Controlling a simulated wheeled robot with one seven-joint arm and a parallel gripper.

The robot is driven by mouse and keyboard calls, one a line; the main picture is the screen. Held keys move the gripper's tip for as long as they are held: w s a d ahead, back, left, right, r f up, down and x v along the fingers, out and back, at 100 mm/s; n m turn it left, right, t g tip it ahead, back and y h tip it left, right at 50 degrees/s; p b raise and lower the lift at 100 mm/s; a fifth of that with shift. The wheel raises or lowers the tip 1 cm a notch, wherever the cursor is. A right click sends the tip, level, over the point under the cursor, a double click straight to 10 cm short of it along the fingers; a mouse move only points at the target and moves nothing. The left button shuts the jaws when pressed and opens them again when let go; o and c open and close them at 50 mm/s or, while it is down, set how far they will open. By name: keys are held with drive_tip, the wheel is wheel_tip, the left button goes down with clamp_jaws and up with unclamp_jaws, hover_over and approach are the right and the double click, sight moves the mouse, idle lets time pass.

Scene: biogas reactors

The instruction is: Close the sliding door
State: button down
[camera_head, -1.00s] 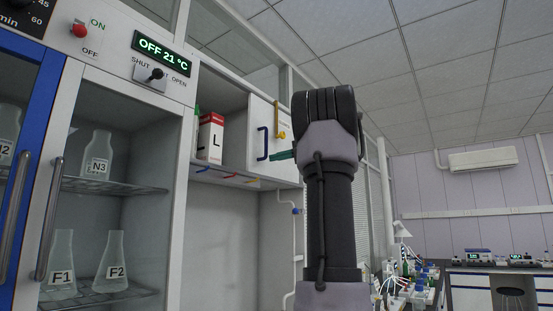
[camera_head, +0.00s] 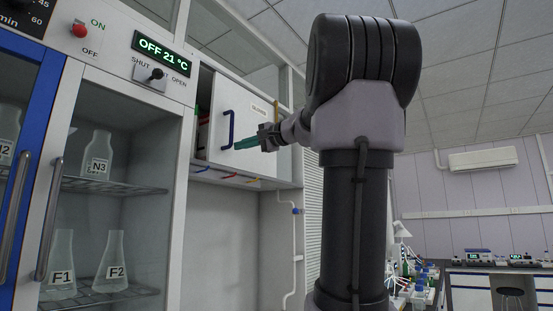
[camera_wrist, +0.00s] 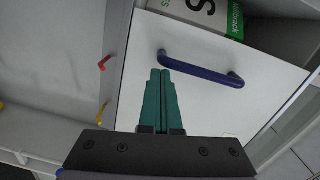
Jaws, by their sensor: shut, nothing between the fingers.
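The sliding door (camera_head: 240,108) is a white panel with a blue handle (camera_head: 232,129) on the wall cabinet, standing near the cabinet's left side. A narrow dark opening (camera_head: 204,88) stays at its left edge. My gripper (camera_head: 240,144) has green fingers, which are shut and empty, just right of the handle in the head view. In the wrist view the fingertips (camera_wrist: 160,72) are close beside one end of the handle (camera_wrist: 200,70); I cannot tell whether they touch it. A box with green print (camera_wrist: 237,18) shows past the door's edge.
Coloured hooks (camera_head: 228,177) line the cabinet's lower edge; a red one (camera_wrist: 104,63) shows in the wrist view. A glass-fronted cabinet with flasks (camera_head: 115,255) stands at left. A white pipe (camera_head: 296,225) runs down the wall at right. The space under the wall cabinet is clear.

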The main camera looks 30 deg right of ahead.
drive_tip(key=s+a, duration=0.3)
drive_tip(key=a, duration=0.6)
drive_tip(key=shift+s+a, duration=0.2)
drive_tip(key=shift+s, duration=0.2)
